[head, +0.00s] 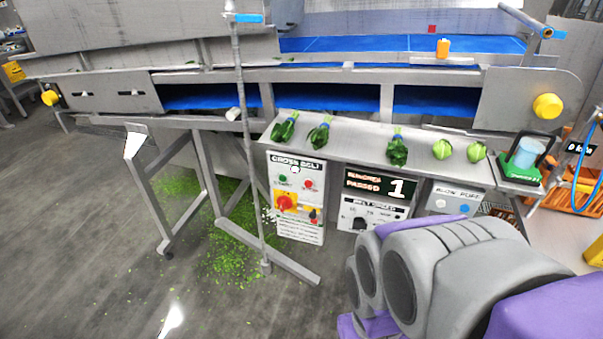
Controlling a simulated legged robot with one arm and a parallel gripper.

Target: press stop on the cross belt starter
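The cross belt starter (297,222) is a white panel below the front ledge of the conveyor, left of centre, with a "CROSS BELT" heading. It has a green button (282,180) at upper left and a red button (309,184) to its right. Their small labels are too blurred to read surely. A red rotary handle on a yellow plate (286,202) sits below the green button. A small white lamp (295,169) is above the buttons. My grey and purple arm fills the lower right, apart from the panel in the picture. My gripper's fingers do not show.
A thin metal post (247,130) stands just left of the panel. A counter display (381,186) reads 1 beside it, above a belt speed knob (360,223). Leafy greens (397,151) lie on the ledge (357,140). Green scraps (228,255) litter the floor.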

